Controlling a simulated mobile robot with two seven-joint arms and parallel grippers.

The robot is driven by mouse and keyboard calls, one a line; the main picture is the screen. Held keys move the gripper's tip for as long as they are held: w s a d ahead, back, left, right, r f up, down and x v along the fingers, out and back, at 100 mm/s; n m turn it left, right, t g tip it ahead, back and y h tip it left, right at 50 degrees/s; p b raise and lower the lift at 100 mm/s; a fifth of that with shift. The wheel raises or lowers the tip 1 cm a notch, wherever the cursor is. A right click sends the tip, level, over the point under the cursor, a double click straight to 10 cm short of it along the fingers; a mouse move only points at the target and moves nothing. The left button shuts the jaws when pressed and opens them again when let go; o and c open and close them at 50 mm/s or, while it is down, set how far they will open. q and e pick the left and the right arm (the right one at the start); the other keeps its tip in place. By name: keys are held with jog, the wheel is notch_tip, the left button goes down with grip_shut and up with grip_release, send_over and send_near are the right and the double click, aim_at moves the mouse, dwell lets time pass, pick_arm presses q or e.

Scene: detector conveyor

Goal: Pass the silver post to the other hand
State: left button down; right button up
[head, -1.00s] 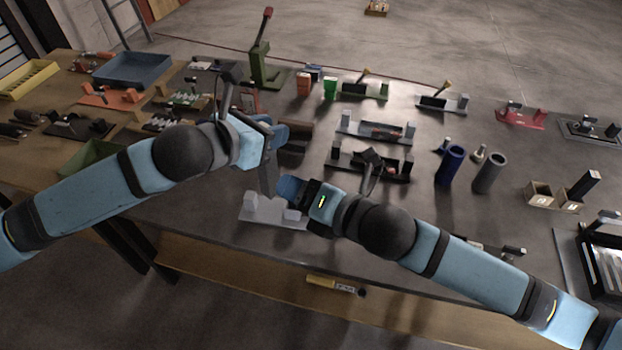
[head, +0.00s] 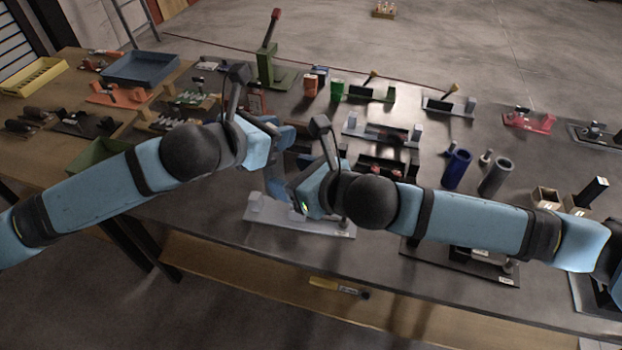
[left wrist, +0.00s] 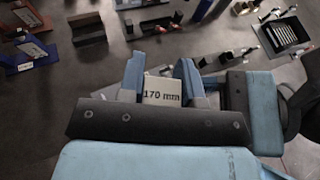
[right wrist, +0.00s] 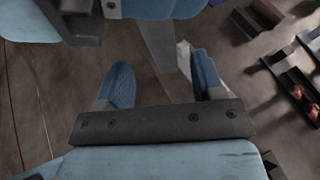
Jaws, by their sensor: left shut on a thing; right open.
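The silver post (head: 275,182) hangs down from my left gripper (left wrist: 160,70) above the near edge of the table. In the left wrist view its end, marked "170 mm" (left wrist: 161,86), sits between the left fingers, which are shut on it. My right gripper (right wrist: 162,75) is open. In the right wrist view the post (right wrist: 157,42) runs down between and just beyond its two fingers, nearer the right one; I cannot tell whether they touch.
A pale holder (head: 315,226) lies on the table under the grippers. A green bin (head: 95,156) is at left. Blue (head: 456,169) and grey (head: 495,176) tubes stand at right. Several fixtures fill the table behind the grippers.

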aim_at(277, 171)
jog(key=x, duration=0.6)
jog(key=shift+w+a, duration=0.15)
jog(key=c, duration=1)
pick_arm(q)
jog(key=c, duration=0.7)
grip_release()
jog(key=shift+c, duration=0.2)
pick_arm(e)
grip_shut()
